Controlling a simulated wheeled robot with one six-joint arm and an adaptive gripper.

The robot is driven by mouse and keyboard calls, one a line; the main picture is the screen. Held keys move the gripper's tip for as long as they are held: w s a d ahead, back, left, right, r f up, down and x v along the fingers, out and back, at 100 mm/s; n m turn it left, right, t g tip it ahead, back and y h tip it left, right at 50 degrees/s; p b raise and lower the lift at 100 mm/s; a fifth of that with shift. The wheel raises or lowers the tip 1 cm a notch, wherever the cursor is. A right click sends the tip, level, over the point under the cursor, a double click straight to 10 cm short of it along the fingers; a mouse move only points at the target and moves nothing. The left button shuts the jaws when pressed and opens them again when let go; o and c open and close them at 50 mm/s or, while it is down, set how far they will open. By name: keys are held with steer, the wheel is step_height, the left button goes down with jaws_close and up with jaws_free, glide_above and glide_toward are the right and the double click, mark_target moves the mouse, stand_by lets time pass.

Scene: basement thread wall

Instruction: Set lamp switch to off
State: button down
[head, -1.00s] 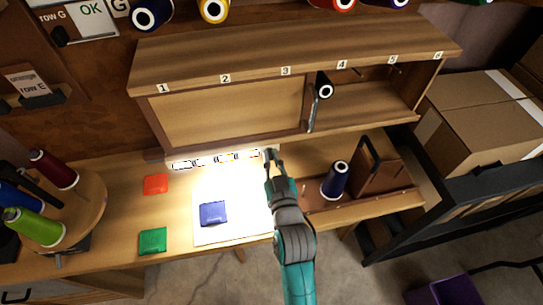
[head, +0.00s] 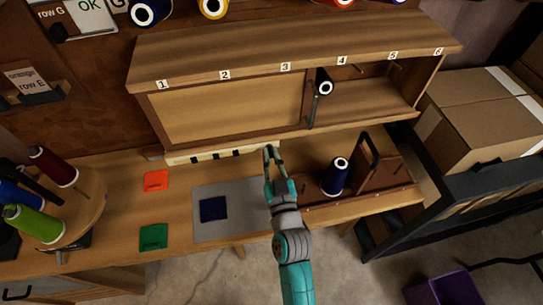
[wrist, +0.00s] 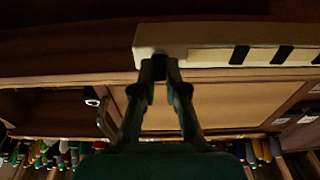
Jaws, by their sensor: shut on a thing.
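The lamp is a long cream bar with dark bands (head: 205,157) under the front of the shelf cabinet. It is unlit. In the wrist view the lamp (wrist: 215,42) runs from the middle to the right edge. My gripper (head: 270,151) is at the lamp's right end. In the wrist view my gripper (wrist: 160,65) has its fingertips close together at the lamp's end, shut on the lamp switch.
A grey mat (head: 230,228) with a dark blue pad (head: 213,209) lies below the lamp. A red pad (head: 156,180) and a green pad (head: 153,237) lie to its left. A navy spool (head: 336,177) stands to the right of my arm.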

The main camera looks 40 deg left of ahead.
steer(key=c, duration=1.2)
jaws_free()
steer(key=v, duration=1.2)
steer(key=shift+w, duration=0.1)
